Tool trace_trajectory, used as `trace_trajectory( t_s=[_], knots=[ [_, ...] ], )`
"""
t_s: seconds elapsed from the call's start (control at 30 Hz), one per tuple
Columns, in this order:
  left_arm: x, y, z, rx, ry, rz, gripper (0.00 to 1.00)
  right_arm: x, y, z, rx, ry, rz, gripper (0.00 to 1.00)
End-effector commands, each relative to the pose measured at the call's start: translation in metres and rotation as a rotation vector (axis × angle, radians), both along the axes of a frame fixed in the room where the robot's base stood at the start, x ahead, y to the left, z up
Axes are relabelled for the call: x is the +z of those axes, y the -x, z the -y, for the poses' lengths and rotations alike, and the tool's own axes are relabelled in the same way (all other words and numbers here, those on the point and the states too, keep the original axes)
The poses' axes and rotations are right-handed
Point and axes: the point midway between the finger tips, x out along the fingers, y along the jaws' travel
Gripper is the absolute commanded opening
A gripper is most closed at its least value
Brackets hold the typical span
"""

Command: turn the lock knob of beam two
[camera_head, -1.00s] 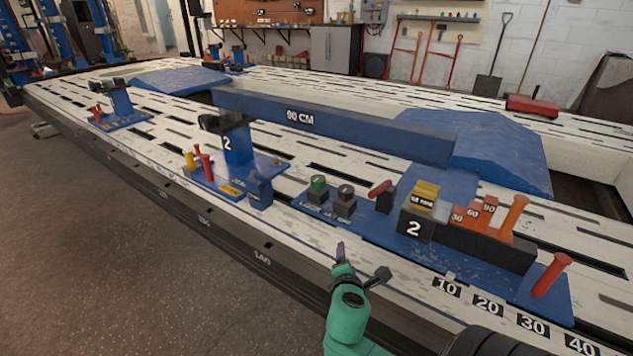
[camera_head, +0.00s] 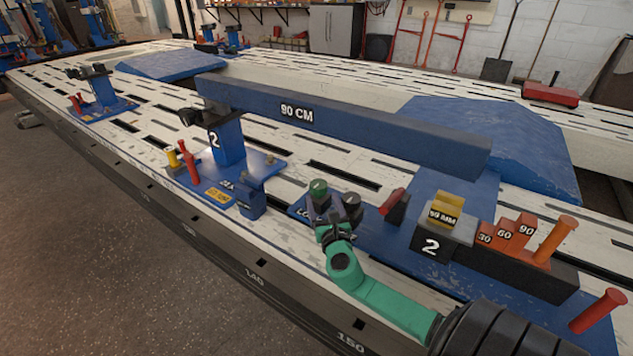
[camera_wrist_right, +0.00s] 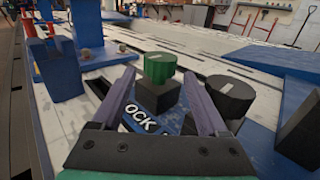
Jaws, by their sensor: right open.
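Beam two is a long blue beam marked 90 CM (camera_head: 330,122). At its near right end is a blue base plate (camera_head: 400,262) with a block marked 2 (camera_head: 430,246). On the plate stand a green round knob (camera_head: 318,187) and a dark grey knob (camera_head: 351,201), each on a dark block. In the right wrist view the green knob (camera_wrist_right: 160,67) sits above a label partly reading "OCK" (camera_wrist_right: 150,122); the grey knob (camera_wrist_right: 230,95) is to its right. My right gripper (camera_head: 347,208) is open and empty. Its fingers point toward the green knob from in front, with the knob between and beyond the tips.
A red handle (camera_head: 392,202), a yellow block (camera_head: 446,209), orange step blocks (camera_head: 507,236) and orange pegs (camera_head: 555,240) stand to the right. Left of the knobs is a blue post marked 2 (camera_head: 228,140) with red and yellow pegs (camera_head: 188,161). The bench's front edge is near my arm.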

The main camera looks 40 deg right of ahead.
Motion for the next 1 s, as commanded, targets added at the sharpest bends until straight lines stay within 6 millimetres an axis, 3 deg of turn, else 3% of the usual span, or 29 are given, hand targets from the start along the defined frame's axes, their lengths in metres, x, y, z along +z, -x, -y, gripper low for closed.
trace_trajectory(
  t_s=[0.1,0.3,0.43,0.7,0.73,0.9,1.0],
  knots=[
    [-0.017,0.0,0.0,0.008,0.008,0.011,0.5,-0.003,-0.03,0.017,-0.003,0.001,0.005,0.77],
    [-0.036,0.0,0.0,0.025,0.025,0.032,0.5,-0.003,-0.072,0.039,-0.003,-0.001,0.004,0.77],
    [-0.041,0.001,0.0,0.032,0.031,0.039,0.5,-0.001,-0.086,0.047,-0.002,-0.001,0.003,0.77],
    [-0.039,0.0,0.0,0.036,0.035,0.047,0.5,0.0,-0.089,0.048,-0.001,-0.002,0.001,0.77],
    [-0.039,0.0,0.0,0.036,0.035,0.047,0.5,0.0,-0.088,0.048,-0.001,-0.002,0.001,0.69],
    [-0.04,0.0,0.0,0.035,0.034,0.046,0.5,0.0,-0.088,0.048,-0.001,-0.002,0.001,0.08],
    [-0.04,0.0,0.0,0.035,0.034,0.045,0.5,0.0,-0.088,0.048,-0.003,-0.003,0.001,0.08]
  ],
)
